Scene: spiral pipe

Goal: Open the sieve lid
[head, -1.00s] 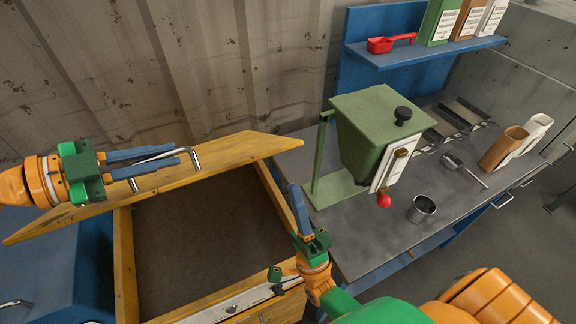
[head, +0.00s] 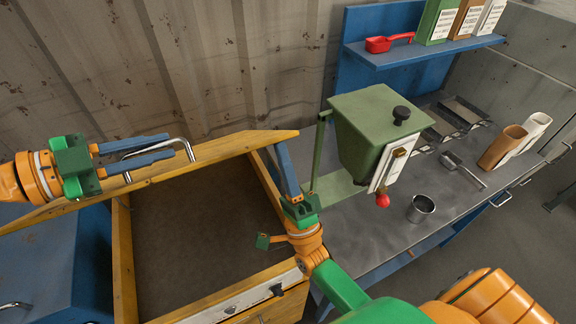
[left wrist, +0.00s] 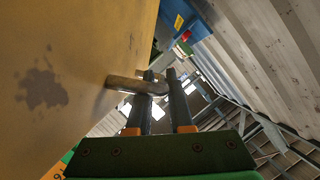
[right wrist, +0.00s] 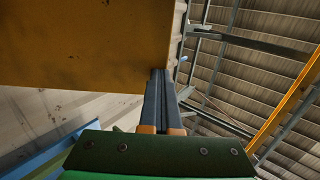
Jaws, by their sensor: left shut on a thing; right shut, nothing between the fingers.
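The sieve's yellow wooden lid (head: 225,151) stands steeply raised above the sieve box (head: 124,265), whose brown interior is exposed. My left gripper (head: 169,148) is shut on the bent metal handle (head: 186,144) on the lid's outer face. In the left wrist view the handle (left wrist: 140,85) passes between the fingers, with the lid (left wrist: 60,70) on the left. My right gripper (head: 280,146) is shut and empty, its fingers pointing up at the lid's right end. In the right wrist view its tips (right wrist: 160,74) are by the lid's edge (right wrist: 90,40); I cannot tell whether they touch.
A green hopper (head: 375,130) with a red knob stands right of the box on a grey bench (head: 375,235). A metal cup (head: 421,209) and a scoop (head: 462,168) rest there. A blue shelf (head: 425,55) is behind. The corrugated wall (head: 220,70) rises behind the lid.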

